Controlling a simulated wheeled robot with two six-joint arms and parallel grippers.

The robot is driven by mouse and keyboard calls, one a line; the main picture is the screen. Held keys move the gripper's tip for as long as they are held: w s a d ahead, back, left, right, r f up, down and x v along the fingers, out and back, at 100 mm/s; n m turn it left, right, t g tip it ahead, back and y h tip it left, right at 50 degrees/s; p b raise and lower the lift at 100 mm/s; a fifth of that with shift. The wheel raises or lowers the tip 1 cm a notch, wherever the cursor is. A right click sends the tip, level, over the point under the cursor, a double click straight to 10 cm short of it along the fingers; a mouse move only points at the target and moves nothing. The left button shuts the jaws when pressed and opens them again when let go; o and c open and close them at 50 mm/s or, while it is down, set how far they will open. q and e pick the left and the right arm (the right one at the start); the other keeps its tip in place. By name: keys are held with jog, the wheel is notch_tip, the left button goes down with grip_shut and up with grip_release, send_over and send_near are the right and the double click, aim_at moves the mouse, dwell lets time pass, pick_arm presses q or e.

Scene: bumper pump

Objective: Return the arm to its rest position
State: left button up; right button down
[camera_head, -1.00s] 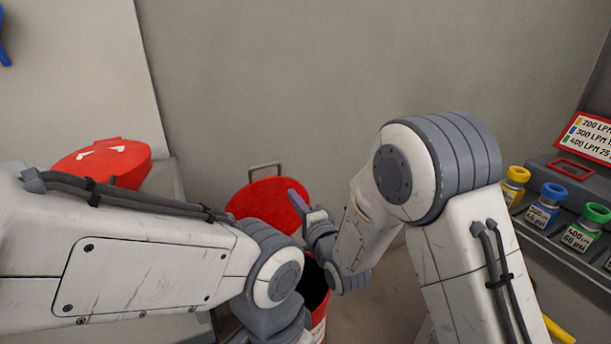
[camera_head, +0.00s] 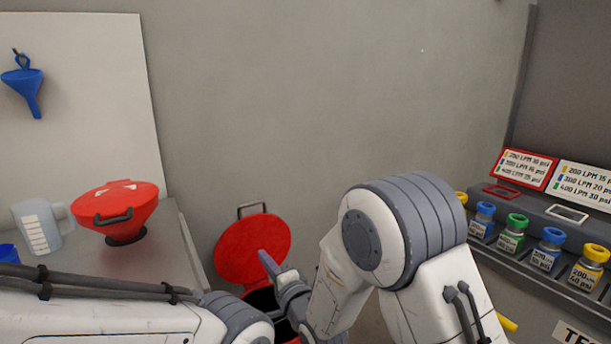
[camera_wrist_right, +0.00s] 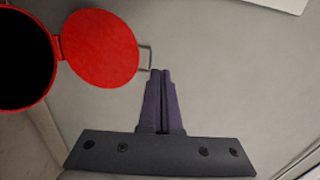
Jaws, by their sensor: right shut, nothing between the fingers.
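My right gripper (camera_head: 268,262) shows purple fingertips over the lower right part of the red open lid in the head view. In the right wrist view its fingers (camera_wrist_right: 160,75) are closed together with nothing between them. The right arm (camera_head: 400,240) is bent at the elbow and reaches down to the left. My left arm (camera_head: 110,318) runs along the bottom left; its gripper is out of frame.
A red bin with its round lid (camera_head: 253,250) open stands by the wall. On the left bench are a red funnel-like vessel (camera_head: 115,205) and a measuring jug (camera_head: 38,228). A blue funnel (camera_head: 28,82) hangs behind. Several capped bottles (camera_head: 515,232) line the right rack.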

jog(key=s+d+r+n+g+h+p, duration=0.2)
jog(key=s+d+r+n+g+p, duration=0.2)
jog(key=s, duration=0.7)
jog(key=s+d+r+n+g+h+p, duration=0.3)
jog(key=s+d+r+n+g+p, duration=0.2)
jog(key=s+r+n+p, duration=0.3)
jog(key=s+d+r+n+g+h+p, duration=0.3)
jog(key=s+r+n+g+p, duration=0.3)
jog(key=s+r+p, duration=0.4)
jog(key=s+d+p, duration=0.1)
jog(key=s+p, duration=0.2)
jog(key=s, duration=0.3)
jog(key=shift+d+r+n, duration=0.15)
jog(key=shift+d+n, duration=0.15)
jog(key=shift+d, duration=0.1)
jog(key=shift+a, duration=0.1)
